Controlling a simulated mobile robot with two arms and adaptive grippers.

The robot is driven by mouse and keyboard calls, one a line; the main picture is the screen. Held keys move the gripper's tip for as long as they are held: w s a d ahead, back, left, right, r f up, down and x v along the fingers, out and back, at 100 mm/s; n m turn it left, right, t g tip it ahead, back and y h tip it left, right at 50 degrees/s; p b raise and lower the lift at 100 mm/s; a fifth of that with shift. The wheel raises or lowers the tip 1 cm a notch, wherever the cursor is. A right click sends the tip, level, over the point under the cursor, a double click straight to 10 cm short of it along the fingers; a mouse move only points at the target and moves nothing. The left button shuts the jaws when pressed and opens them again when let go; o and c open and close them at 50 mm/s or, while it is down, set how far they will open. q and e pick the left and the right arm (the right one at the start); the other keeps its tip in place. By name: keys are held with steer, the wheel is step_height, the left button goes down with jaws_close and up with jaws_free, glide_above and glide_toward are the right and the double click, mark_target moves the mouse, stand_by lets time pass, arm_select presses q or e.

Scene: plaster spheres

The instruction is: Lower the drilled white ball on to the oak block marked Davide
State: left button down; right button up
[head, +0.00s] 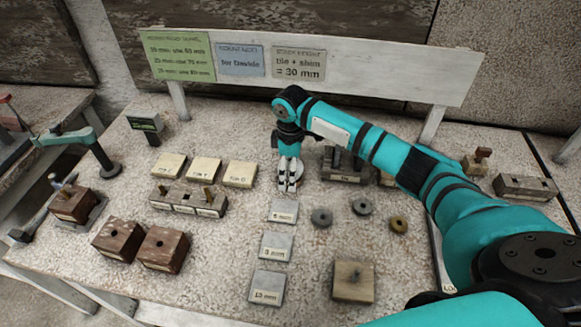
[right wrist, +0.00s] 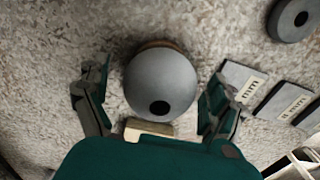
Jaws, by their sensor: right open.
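The drilled ball (right wrist: 160,84) shows in the right wrist view as a pale grey sphere with a dark round hole. It lies between the spread fingers of my right gripper (right wrist: 158,100), with a gap on each side. A brown rim (right wrist: 157,44) shows behind it, and a pale wooden piece (right wrist: 148,129) shows below it, partly hidden by my gripper. I cannot read any name there, so I cannot tell which block is marked Davide. In the head view my right gripper (head: 290,180) points down at the middle of the table; the ball cannot be made out there. My left gripper is not in view.
Grey tiles (head: 276,246) and ring discs (head: 362,206) lie close to my right gripper. Left of it are pale tiles (head: 205,168), a pegged rack (head: 188,210) and dark brown blocks (head: 163,248). A square block (head: 353,281) stands front right. A sign board (head: 350,68) spans the back.

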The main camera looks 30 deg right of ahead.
steer(key=shift+c, duration=0.3)
steer(key=c, duration=1.3)
steer(key=shift+c, duration=0.3)
steer(key=shift+r, duration=0.2)
